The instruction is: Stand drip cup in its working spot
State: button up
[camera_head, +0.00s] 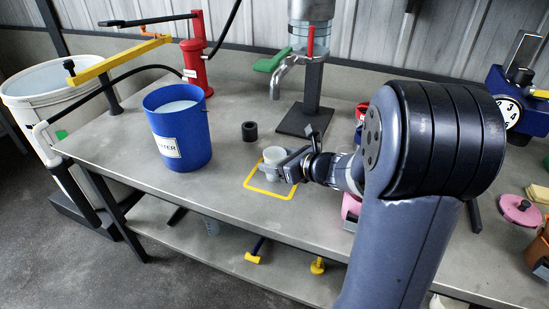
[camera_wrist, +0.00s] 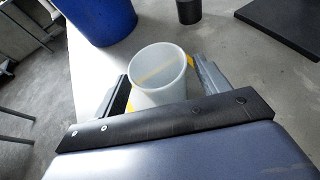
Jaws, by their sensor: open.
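The drip cup (camera_head: 274,156), a small translucent white cup, is upright at the yellow outlined square (camera_head: 262,191) painted on the grey bench. It also shows in the wrist view (camera_wrist: 158,72), mouth up, with yellow line partly visible through and beside it. My gripper (camera_head: 283,168) reaches in from the right. Its jaws are open, one finger on each side of the cup in the wrist view (camera_wrist: 163,88). The cup's base is hidden there by the gripper body, so I cannot tell its exact place within the outline.
A blue water bucket (camera_head: 182,135) stands left of the cup. A short black cylinder (camera_head: 250,131) is behind it. The metal column with a spout (camera_head: 284,70) stands on a dark base plate (camera_head: 305,123) farther back. The bench's front edge is close to the yellow outline.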

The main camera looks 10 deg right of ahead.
jog(key=p+v, duration=0.1)
jog(key=v, duration=0.9)
jog(key=shift+s, duration=0.15)
jog(key=b+x, duration=0.2)
jog(key=x, duration=1)
jog(key=shift+f, duration=0.3)
jog(key=shift+d+r+p, duration=0.1)
jog(key=shift+r+p, duration=0.5)
jog(key=shift+r, duration=0.75)
jog(key=shift+f, duration=0.1)
